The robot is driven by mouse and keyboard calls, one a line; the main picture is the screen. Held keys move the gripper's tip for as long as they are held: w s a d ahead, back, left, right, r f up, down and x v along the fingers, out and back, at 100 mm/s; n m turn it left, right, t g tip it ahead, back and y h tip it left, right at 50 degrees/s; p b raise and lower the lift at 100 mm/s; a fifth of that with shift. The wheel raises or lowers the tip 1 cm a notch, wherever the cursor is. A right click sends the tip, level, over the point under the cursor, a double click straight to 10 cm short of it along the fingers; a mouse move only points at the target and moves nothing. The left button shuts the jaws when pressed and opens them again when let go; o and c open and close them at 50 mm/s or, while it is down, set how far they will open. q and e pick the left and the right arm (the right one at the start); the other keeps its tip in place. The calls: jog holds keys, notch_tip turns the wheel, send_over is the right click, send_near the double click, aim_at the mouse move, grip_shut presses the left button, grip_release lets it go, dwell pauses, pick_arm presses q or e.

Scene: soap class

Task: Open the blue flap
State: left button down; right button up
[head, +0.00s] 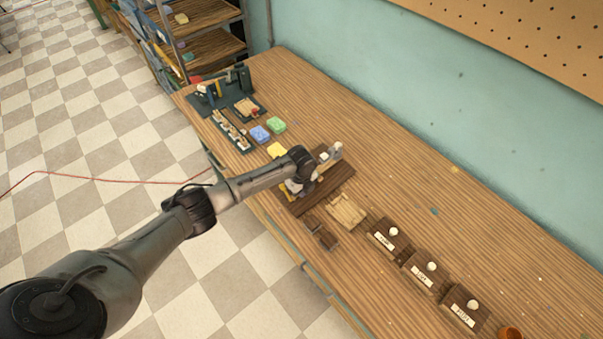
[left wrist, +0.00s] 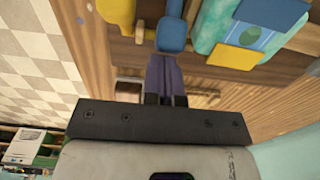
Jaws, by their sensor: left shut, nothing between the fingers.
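My left gripper (left wrist: 166,75) is shut and empty, its dark fingers together. A rounded blue piece (left wrist: 172,34), perhaps the blue flap, lies straight ahead of the fingertips in the left wrist view. Fingertips and piece look very close; I cannot tell whether they touch. A larger blue panel (left wrist: 272,12) lies on a pale teal body with yellow parts to the right, so I cannot be sure which one is the flap. In the head view my left gripper (head: 291,188) is over the dark wooden board (head: 328,186), and my arm hides most of what is there. My right gripper is not in view.
Yellow (head: 276,150), blue (head: 260,134) and green (head: 276,125) soap-like blocks sit on the table beyond my arm. A light wooden tray (head: 346,210) and several labelled dark boxes (head: 424,271) with white knobs stand to the right.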

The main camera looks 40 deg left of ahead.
pick_arm(q)
jog(key=shift+f, duration=0.25)
jog(key=shift+a, duration=0.3)
dwell(0.4)
